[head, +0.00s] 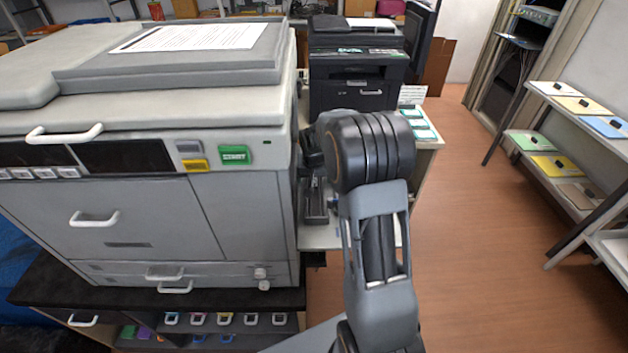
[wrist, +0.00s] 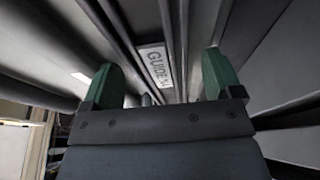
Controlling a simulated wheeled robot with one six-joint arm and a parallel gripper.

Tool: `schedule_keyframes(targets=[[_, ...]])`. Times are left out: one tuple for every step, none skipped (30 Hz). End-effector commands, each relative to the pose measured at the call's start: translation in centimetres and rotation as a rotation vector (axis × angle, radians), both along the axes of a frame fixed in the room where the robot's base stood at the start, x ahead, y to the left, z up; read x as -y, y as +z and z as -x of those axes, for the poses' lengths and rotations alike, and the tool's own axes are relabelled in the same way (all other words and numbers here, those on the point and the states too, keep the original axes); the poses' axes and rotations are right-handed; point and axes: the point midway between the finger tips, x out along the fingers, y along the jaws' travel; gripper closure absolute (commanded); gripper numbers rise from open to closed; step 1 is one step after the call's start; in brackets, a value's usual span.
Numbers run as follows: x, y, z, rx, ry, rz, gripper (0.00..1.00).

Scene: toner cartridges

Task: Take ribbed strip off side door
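In the wrist view my gripper (wrist: 163,82) shows two green-tipped fingers spread wide apart. Between and beyond them is a long dark surface with raised lengthwise ridges and a pale label reading "GUIDE" (wrist: 155,66). This looks like the ribbed strip (wrist: 125,35). I see no contact between the fingers and it, and nothing is clearly gripped. In the head view the big grey copier (head: 110,215) stands at left. A dark grey long part (head: 317,200) shows at its right side, beside my arm; I cannot tell whether it is the side door. My gripper is not clearly visible there.
A dark printer (head: 358,75) stands on a white table behind my arm. A wooden-floored aisle lies open to the right. Shelves (head: 565,100) with coloured folders stand at far right. Below the copier, a dark shelf (head: 250,327) holds several white-handled cartridges.

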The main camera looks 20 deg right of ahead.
Motion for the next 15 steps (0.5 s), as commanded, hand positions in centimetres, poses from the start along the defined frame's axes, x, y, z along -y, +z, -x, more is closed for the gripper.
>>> schedule_keyframes(targets=[[0.0, 0.01, 0.0, 0.0, 0.0, 0.0, 0.2], [0.0, 0.02, 0.0, 0.0, 0.0, 0.0, 0.23], [0.0, 0.02, 0.0, 0.0, 0.0, 0.0, 0.27], [-0.01, 0.02, 0.0, 0.0, 0.0, 0.0, 0.3], [0.0, 0.02, 0.0, 0.0, 0.0, 0.0, 0.33], [0.0, 0.03, 0.01, 0.0, 0.0, 0.0, 0.37], [-0.01, 0.03, 0.0, 0.0, 0.0, 0.0, 0.39], [-0.01, 0.03, 0.0, 0.0, 0.0, 0.0, 0.42], [-0.01, 0.03, 0.0, 0.0, 0.0, 0.0, 0.46], [-0.01, 0.03, 0.0, 0.0, 0.0, 0.0, 0.49], [-0.01, 0.03, 0.0, 0.0, 0.0, 0.0, 0.52], [-0.01, 0.03, 0.0, 0.0, 0.0, 0.0, 0.56], [-0.01, 0.03, 0.0, 0.0, 0.0, 0.0, 0.59], [-0.01, 0.04, 0.01, 0.0, 0.0, 0.0, 0.61], [-0.01, 0.04, 0.01, 0.0, 0.0, 0.0, 0.65]])
